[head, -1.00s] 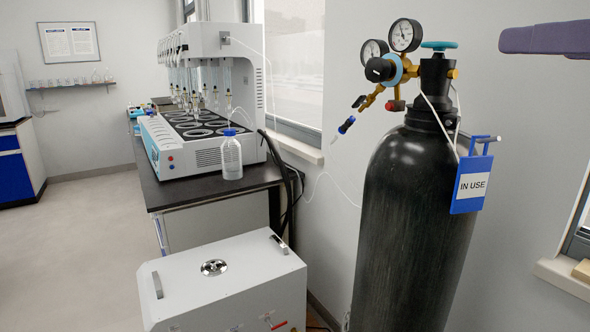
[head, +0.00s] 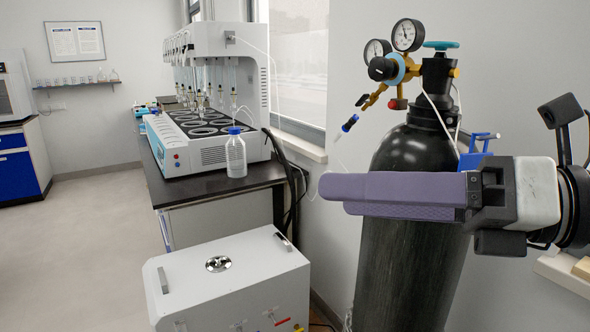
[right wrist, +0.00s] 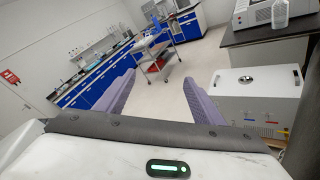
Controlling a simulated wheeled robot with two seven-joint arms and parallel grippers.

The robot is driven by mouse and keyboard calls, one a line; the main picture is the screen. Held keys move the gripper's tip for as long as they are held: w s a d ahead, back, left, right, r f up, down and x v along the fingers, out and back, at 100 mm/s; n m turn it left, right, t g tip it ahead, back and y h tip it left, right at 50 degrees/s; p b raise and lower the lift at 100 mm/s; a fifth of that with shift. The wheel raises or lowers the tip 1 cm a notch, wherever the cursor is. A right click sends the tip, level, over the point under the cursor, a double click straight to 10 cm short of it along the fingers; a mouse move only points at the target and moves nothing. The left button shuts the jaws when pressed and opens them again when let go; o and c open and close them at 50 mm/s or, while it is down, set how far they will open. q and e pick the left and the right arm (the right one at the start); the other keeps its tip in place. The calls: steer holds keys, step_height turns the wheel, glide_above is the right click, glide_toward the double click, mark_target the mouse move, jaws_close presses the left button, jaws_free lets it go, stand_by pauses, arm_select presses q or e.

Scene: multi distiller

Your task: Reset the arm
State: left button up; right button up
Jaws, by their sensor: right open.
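My right gripper (head: 335,190) reaches in from the right in the head view, in front of the black gas cylinder (head: 400,265). Its purple fingers point left and overlap each other in that view. In the right wrist view the two fingers (right wrist: 160,90) stand wide apart with nothing between them. My left gripper is not in view.
A white box unit (head: 235,275) with handles stands on the floor at front. The distiller (head: 215,140) and a clear bottle (head: 236,155) with a blue cap sit on a dark bench. Gauges (head: 407,35) top the cylinder. Open floor (head: 95,250) lies at left.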

steer(key=w+d+f+m+t+h, duration=0.3)
steer(key=f+m+t, duration=0.1)
steer(key=f+m, duration=0.65)
steer(key=w+d+f+m+t+h, duration=0.2)
steer(key=d+f+m+t+h, duration=0.15)
steer(key=f+m, duration=0.7)
steer(key=w+d+f+m+t+h, duration=0.3)
steer(key=f+m+t, duration=0.2)
steer(key=f+m, duration=0.5)
steer(key=s+f+m+g+h, duration=0.1)
steer(key=s+f+m+g, duration=0.3)
steer(key=s+f, duration=0.6)
steer(key=s+f+m+g+h, duration=0.2)
steer(key=s+f+m+g, duration=0.3)
steer(key=s+f, duration=0.5)
step_height(320, 180, down, 7)
steer(key=shift+s+a+f+g, duration=0.2)
steer(key=shift+a+g, duration=0.15)
steer(key=shift+g, duration=0.3)
